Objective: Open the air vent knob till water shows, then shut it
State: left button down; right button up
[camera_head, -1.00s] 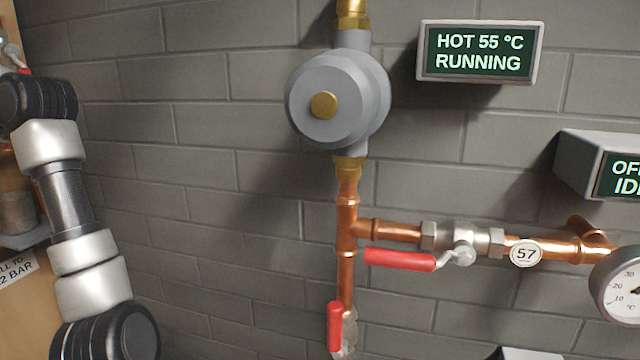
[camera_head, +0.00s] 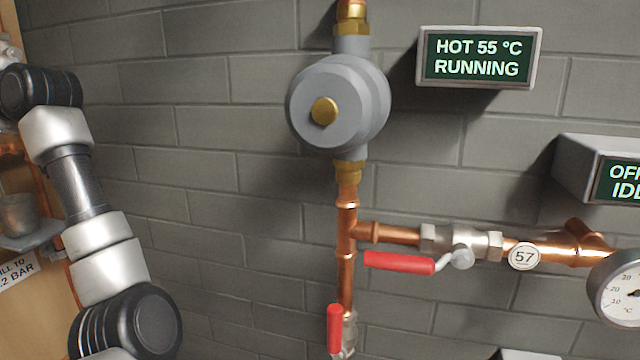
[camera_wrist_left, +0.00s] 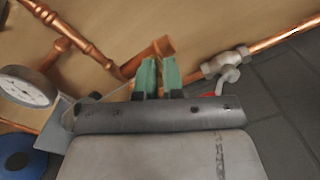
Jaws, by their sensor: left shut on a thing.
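My left gripper (camera_wrist_left: 158,76) shows in the left wrist view, its two green fingertips close together at the end of a short, thick copper pipe (camera_wrist_left: 161,45). It is shut on a small part that the fingers mostly hide. I cannot make out that part's shape or tell surely that it is the air vent knob. No water can be made out there. In the head view my left arm is at the left edge, and its gripper is out of the picture. My right gripper is not in view.
A red-handled valve (camera_wrist_left: 230,65) and a dial gauge (camera_wrist_left: 28,86) flank the gripper. The head view shows a grey round device (camera_head: 338,103) with a brass centre, two red levers (camera_head: 399,262) (camera_head: 334,328) and a "HOT 55 °C RUNNING" display (camera_head: 478,57). Bare wall lies left of the device.

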pick_arm(q)
jog(key=shift+a+r, duration=0.1)
jog(key=shift+r, duration=0.2)
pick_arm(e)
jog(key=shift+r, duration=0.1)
pick_arm(q)
jog(key=shift+b+v, duration=1.1)
jog(key=shift+v, duration=1.45)
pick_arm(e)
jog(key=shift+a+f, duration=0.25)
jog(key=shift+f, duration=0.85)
